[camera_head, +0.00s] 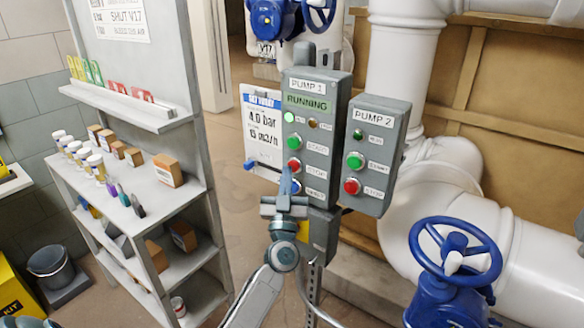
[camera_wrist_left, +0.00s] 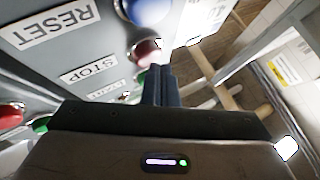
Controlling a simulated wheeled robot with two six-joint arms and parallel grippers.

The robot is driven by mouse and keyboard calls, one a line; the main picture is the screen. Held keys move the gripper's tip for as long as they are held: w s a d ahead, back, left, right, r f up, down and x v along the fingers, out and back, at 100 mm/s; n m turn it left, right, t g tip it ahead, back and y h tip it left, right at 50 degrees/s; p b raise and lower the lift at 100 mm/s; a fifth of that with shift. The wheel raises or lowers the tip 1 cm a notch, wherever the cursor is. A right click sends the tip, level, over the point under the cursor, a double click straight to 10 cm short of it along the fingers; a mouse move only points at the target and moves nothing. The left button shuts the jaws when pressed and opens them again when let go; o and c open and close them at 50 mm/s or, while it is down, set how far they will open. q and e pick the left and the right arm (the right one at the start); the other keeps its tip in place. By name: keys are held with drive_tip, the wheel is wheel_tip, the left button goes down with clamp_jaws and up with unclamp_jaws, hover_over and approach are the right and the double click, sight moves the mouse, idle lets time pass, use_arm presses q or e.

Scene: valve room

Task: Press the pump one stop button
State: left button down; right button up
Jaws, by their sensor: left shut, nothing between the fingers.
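The pump 1 box (camera_head: 318,130) shows RUNNING on its display (camera_head: 307,104) and a lit green lamp (camera_head: 289,117). Its green start button (camera_head: 294,142) sits above its red stop button (camera_head: 294,165). My left gripper (camera_head: 286,180) is shut and empty, in front of the box's lower part, its tips just below the red button. In the left wrist view the box looks upside down. There the red stop button (camera_wrist_left: 147,49) is close beyond the shut fingertips, beside the STOP label (camera_wrist_left: 89,70); I cannot tell whether they touch. The blue reset button (camera_wrist_left: 145,10) is beyond it.
The pump 2 box (camera_head: 373,150) stands close on the right, with its own green and red buttons. A white sign (camera_head: 263,130) is on the left. A shelf (camera_head: 150,205) with bottles and cartons is further left. A blue valve wheel (camera_head: 455,250) is at lower right.

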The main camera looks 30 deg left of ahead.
use_arm(q)
drive_tip(key=shift+w, duration=0.35)
idle(0.3)
idle(0.4)
drive_tip(key=shift+s+p, duration=0.7)
drive_tip(key=shift+s, duration=0.15)
drive_tip(key=s+p, duration=0.1)
drive_tip(key=s, duration=0.2)
drive_tip(key=s+p, duration=0.1)
drive_tip(key=s, duration=0.1)
drive_tip(key=shift+a+p, duration=0.25)
drive_tip(key=shift+p, duration=0.1)
